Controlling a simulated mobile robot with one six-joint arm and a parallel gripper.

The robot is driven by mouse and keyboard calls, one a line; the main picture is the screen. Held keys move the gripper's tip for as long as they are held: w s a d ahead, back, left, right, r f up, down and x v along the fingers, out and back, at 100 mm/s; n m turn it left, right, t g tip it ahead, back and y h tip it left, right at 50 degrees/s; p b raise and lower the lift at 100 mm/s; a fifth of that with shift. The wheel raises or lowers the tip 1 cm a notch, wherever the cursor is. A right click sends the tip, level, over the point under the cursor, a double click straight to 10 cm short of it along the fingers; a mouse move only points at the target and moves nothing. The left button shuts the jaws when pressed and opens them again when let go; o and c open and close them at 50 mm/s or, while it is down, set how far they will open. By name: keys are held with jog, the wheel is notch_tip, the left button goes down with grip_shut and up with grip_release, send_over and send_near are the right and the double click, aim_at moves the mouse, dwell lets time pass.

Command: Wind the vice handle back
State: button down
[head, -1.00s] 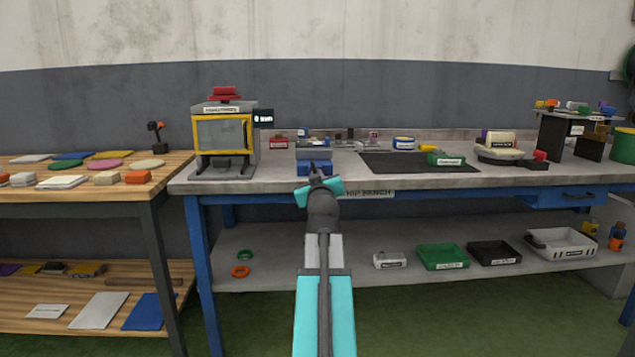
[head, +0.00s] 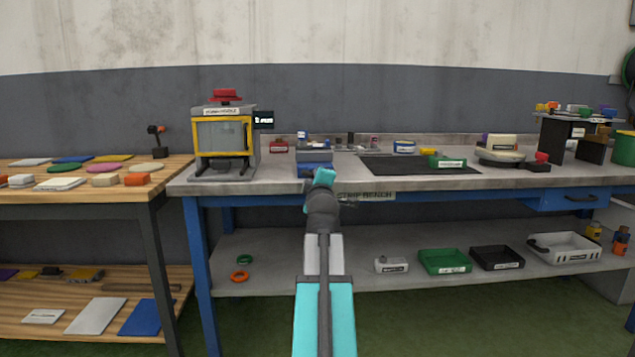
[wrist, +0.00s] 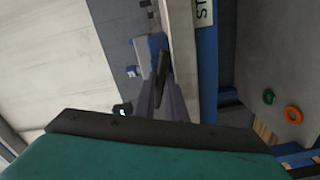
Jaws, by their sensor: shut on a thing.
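The vice (head: 313,169) is a blue and grey block at the front edge of the grey bench, left of its middle. In the wrist view, the vice (wrist: 157,43) shows just beyond my fingertips. The vice handle (wrist: 163,64) is a dark bar there, and my gripper (wrist: 160,84) is shut on it, one finger to each side. In the head view, my arm and its teal wrist part cover the handle and my fingers. How far the handle is turned cannot be told.
A yellow-framed machine (head: 223,140) stands on the bench to the left. A black mat (head: 400,165) and a green tray (head: 447,162) lie to the right. The lower shelf (head: 310,265) holds several trays and two rings. A wooden table (head: 95,187) stands at left.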

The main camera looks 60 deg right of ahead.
jog(key=shift+w+a+n+b, duration=0.15)
jog(key=shift+n+b, duration=0.2)
jog(key=shift+n, duration=1.25)
jog(key=c, duration=1.8)
grip_release()
jog(key=shift+c, duration=0.2)
jog(key=shift+o, duration=0.2)
